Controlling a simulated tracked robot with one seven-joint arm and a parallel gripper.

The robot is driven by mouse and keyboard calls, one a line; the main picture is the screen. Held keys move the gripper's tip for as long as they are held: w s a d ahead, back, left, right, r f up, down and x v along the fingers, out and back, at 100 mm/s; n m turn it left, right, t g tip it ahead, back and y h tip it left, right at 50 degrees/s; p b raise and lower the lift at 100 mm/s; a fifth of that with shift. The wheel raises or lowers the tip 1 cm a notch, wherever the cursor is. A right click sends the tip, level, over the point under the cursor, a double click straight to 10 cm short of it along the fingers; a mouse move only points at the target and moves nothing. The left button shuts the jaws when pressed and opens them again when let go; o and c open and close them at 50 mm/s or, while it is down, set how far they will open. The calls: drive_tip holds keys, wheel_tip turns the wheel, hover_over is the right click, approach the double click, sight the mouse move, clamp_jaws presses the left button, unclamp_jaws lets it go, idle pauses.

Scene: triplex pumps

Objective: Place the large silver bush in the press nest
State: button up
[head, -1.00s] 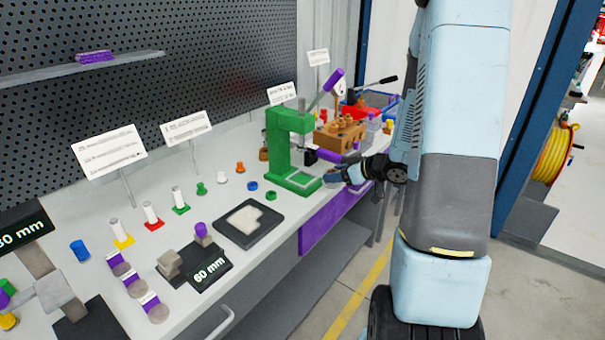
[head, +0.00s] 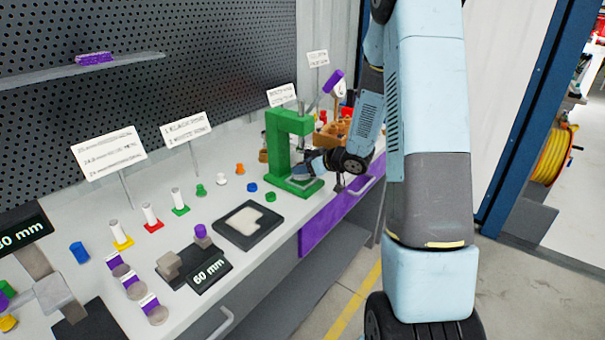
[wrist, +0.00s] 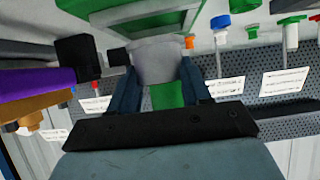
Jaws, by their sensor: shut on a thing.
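My gripper (wrist: 158,88) is shut on the large silver bush (wrist: 157,62), a grey cylinder between the two dark fingers in the wrist view. In the head view my gripper (head: 308,170) is at the green press (head: 276,150), low in its open throat and above its base. The bush is small and partly hidden there. The wrist view shows green press parts (wrist: 150,14) close to the bush. The press nest itself is hidden, and I cannot tell whether the bush touches it.
A dark tray with a pale insert (head: 248,224) lies left of the press. Several bushes on coloured bases stand further left. A brown block (head: 334,133) stands behind the press. A purple drawer (head: 335,215) is below the bench edge.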

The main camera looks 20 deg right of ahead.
wheel_tip(320, 180, down, 2)
drive_tip(key=shift+f, duration=0.2)
drive_tip(key=o, duration=1.3)
drive_tip(key=shift+c, duration=0.2)
drive_tip(key=shift+r, duration=0.1)
